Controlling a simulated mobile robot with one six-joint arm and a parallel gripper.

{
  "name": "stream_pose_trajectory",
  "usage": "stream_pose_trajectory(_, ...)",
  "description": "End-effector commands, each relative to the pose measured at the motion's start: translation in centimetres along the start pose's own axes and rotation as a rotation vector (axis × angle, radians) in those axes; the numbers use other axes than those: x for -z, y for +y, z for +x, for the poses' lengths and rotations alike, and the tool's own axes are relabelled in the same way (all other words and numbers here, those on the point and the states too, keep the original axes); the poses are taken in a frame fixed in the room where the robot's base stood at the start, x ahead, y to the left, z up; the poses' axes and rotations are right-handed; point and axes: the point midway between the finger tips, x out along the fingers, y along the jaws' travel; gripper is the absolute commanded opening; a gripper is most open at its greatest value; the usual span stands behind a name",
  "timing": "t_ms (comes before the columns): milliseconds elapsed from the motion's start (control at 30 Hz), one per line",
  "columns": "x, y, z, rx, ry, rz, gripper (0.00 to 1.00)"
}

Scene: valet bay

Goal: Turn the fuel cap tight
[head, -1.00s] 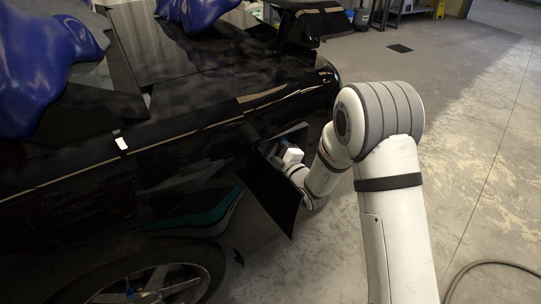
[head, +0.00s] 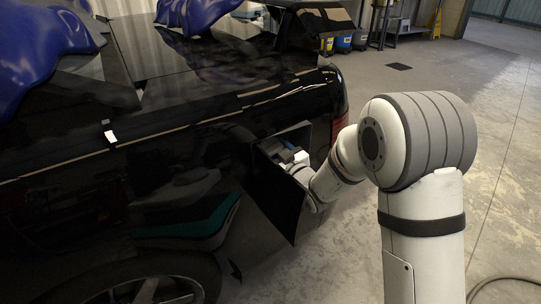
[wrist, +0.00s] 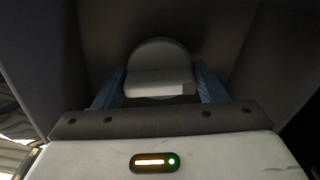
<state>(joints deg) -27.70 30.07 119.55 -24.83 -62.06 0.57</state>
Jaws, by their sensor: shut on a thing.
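The fuel cap (wrist: 158,56) is a grey round piece with a raised grip, in the upper middle of the wrist view. It sits in a dark recess. My gripper (wrist: 160,80) has a blue finger on each side of the cap's grip and is shut on it. In the head view my gripper (head: 287,157) reaches in behind the open black fuel flap (head: 277,195) on the car's side. The flap hides the cap there. How far the cap is turned does not show.
The glossy black car (head: 190,100) fills the left of the head view, with a wheel (head: 150,290) below. Blue covers (head: 45,45) lie on it. Bare concrete floor (head: 510,150) is open to the right. A hose (head: 505,286) lies at the lower right.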

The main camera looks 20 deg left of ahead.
Motion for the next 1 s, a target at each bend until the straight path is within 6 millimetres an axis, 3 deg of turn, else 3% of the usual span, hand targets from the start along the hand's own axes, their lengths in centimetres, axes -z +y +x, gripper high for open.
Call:
stream_pose_trajectory(400,-0.49,0.02,-0.17,-0.002,-0.01,0.194,0.42)
stream_pose_trajectory(967,-0.42,0.04,-0.16,-0.003,-0.01,0.223,0.42)
stream_pose_trajectory(1000,-0.42,0.05,-0.16,-0.003,-0.009,0.223,0.68)
